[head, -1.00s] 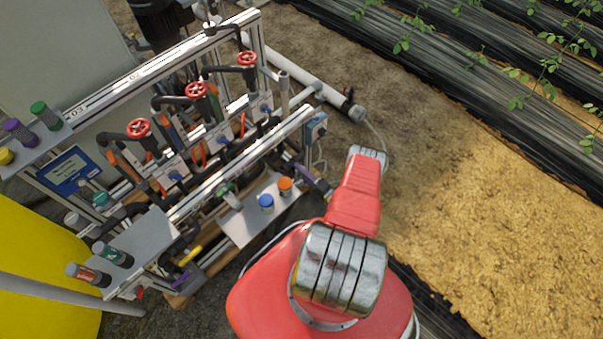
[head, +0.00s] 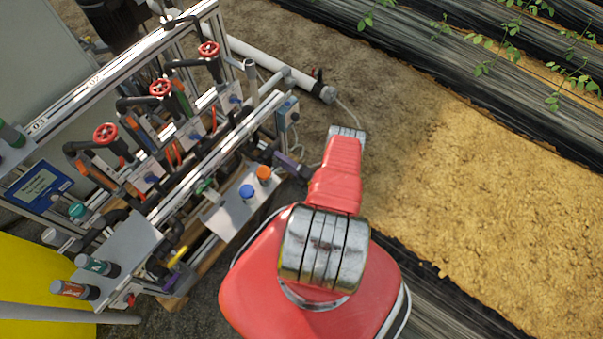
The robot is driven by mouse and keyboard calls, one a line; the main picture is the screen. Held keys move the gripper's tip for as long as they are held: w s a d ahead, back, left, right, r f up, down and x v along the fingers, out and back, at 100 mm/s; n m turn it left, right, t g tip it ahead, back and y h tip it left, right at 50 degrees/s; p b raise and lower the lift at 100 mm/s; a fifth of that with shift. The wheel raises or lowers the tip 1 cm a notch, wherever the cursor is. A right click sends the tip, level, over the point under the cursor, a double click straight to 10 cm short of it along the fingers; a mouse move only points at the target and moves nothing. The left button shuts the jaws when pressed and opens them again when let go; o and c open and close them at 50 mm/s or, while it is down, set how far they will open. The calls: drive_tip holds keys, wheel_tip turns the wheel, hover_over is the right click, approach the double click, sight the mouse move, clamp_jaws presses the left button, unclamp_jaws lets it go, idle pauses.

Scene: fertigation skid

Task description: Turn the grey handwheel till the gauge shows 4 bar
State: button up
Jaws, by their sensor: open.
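I cannot make out a grey handwheel or a pressure gauge in the head view. Three red handwheels show on the skid, at the front left (head: 106,133), in the middle (head: 160,87) and at the back (head: 208,49). My red arm reaches up the picture, to the right of the skid. My gripper is not visible in this view, so where it is relative to the handwheels cannot be seen.
The skid frame (head: 60,112) with pipes fills the left. Its lower shelf holds a blue cap (head: 247,191) and an orange cap (head: 264,173). A white pipe (head: 262,60) runs behind. A yellow tank (head: 40,272) stands lower left. Sandy ground (head: 480,190) is open on the right.

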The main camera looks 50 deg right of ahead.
drive_tip(key=s, duration=1.2)
drive_tip(key=shift+d, duration=0.15)
drive_tip(key=n, duration=1.3)
drive_tip(key=a+n, duration=0.1)
drive_tip(key=n, duration=0.5)
drive_tip(key=shift+r+n, duration=0.15)
drive_tip(key=shift+n, duration=0.25)
drive_tip(key=shift+w, duration=0.1)
drive_tip(key=shift+w+a, duration=0.15)
drive_tip(key=shift+w, duration=6.65)
drive_tip(key=c, duration=1.1)
